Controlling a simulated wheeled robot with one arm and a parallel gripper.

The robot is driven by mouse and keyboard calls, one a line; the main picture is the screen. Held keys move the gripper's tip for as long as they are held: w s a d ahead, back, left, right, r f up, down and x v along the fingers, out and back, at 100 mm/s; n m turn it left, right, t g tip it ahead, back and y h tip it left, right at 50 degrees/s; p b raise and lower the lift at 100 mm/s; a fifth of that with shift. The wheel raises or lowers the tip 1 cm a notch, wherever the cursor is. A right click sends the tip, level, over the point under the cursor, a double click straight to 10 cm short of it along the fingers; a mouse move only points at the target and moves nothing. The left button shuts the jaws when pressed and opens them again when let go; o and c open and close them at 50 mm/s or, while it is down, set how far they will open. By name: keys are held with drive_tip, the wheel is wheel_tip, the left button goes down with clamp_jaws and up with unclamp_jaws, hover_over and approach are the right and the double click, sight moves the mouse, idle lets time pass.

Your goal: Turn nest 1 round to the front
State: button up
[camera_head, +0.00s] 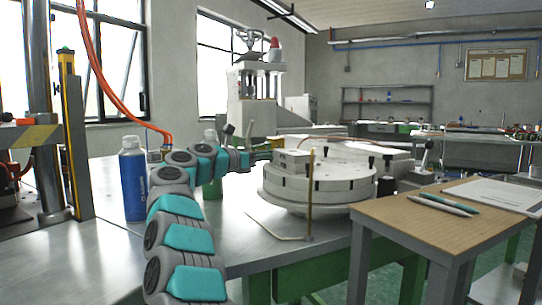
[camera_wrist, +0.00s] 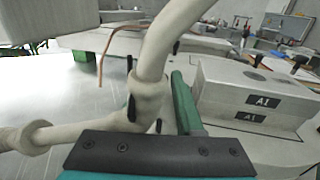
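A round white turntable (camera_head: 320,190) stands on the metal bench in the head view, with pale blocks on top. One block (camera_head: 292,158) is at its left side, close to my gripper (camera_head: 268,148). In the wrist view a pale block with two dark "A1" plates (camera_wrist: 275,95) sits at the right; I cannot tell for sure that it is nest 1. My gripper is at the turntable's left edge; its fingers are too small or hidden to show whether they are open or shut, or touching anything. A thin brass-coloured rod (camera_head: 310,190) stands upright in front of the turntable.
A blue spray can (camera_head: 134,180) stands on the bench at left. A wooden-topped side table (camera_head: 450,209) with pens and paper is at front right. A cream curved pipe-like part (camera_wrist: 150,85) and a green bar (camera_wrist: 184,105) fill the middle of the wrist view.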

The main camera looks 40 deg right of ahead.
clamp_jaws()
idle(1.1)
